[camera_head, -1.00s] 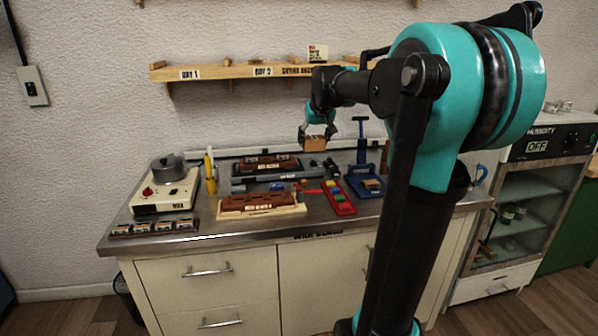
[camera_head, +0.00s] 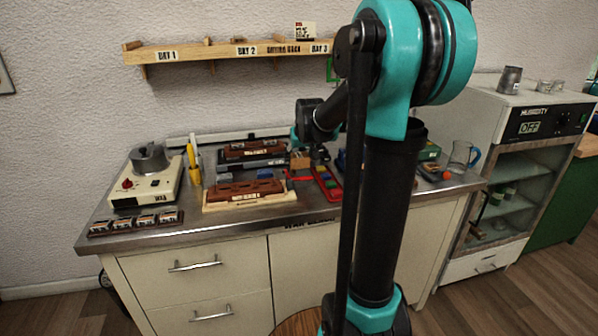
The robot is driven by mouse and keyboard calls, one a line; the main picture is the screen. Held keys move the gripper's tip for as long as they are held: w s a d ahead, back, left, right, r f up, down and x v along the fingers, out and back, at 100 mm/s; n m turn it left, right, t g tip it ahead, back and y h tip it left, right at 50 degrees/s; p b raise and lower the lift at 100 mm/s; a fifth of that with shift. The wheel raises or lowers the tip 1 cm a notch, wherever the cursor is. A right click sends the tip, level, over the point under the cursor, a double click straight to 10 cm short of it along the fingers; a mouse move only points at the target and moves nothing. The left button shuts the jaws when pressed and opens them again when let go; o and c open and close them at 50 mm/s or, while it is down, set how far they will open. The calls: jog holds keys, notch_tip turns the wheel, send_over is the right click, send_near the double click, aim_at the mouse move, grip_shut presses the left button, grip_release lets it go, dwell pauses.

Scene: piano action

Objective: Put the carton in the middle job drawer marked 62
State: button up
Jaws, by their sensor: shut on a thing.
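A small brown carton (camera_head: 300,161) shows low over the back middle of the wax bench, just right of the dark red moulds. My gripper (camera_head: 299,150) is above it and shut on it. The fingers are small and partly hidden by my own arm, and I cannot tell whether the carton touches the bench. I can read no drawer marked 62 in this view. The bench front has a pale upper drawer (camera_head: 196,258) and a lower drawer (camera_head: 212,305) at left, both closed, with no number legible.
The metal wax bench (camera_head: 150,238) carries a wax heater (camera_head: 146,185), a red mould (camera_head: 245,190), a red tray (camera_head: 327,185) and a glass jug (camera_head: 462,157). A drying rack shelf (camera_head: 190,53) is on the wall. A humidity cabinet (camera_head: 530,165) stands right. My arm hides part of the bench.

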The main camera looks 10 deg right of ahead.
aim_at(300, 168)
jog(key=shift+f, duration=2.8)
jog(key=shift+f, duration=0.1)
jog(key=o, duration=1.3)
jog(key=shift+c, duration=0.2)
